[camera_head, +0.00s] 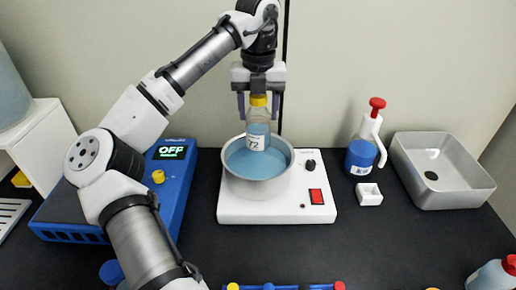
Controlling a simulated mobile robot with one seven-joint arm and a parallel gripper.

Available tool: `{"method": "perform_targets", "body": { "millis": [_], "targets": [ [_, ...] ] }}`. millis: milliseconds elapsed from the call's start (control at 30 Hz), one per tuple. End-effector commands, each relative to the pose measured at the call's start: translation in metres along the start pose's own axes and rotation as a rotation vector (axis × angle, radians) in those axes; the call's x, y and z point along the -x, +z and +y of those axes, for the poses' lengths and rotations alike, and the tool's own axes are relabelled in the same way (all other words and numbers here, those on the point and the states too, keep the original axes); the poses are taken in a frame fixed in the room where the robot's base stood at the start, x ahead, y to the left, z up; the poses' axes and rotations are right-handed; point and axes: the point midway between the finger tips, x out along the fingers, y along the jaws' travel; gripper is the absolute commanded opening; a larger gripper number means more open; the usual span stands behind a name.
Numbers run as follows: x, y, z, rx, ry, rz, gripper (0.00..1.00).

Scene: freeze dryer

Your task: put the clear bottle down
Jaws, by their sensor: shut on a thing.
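The clear bottle (258,127) has a yellow cap, a white label and blue liquid inside. It is upright in the middle of the picture, over the metal pot (241,187) of blue liquid. Its lower part overlaps the liquid in the picture; I cannot tell whether it is dipped in or held just above. My gripper (259,99) is shut on the bottle near its cap, pointing down. The pot stands on a white hot plate (230,212) with a black knob and a red switch.
A blue device (172,187) reading OFF stands left of the hot plate. On the right are a blue and white bottle with a red top (364,150), a small white block (369,195) and a grey sink (440,195). Dark counter (380,240) at the front right is mostly clear.

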Motion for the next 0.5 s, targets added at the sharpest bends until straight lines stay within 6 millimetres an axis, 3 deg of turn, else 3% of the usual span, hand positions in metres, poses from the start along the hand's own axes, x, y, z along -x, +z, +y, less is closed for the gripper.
{"method": "perform_targets", "body": {
  "millis": [200,500],
  "targets": [
    [-0.047,-0.001,0.002,0.002,0.003,0.000,0.15],
    [-0.080,-0.001,0.002,0.003,0.002,0.001,0.15]
  ]
}}
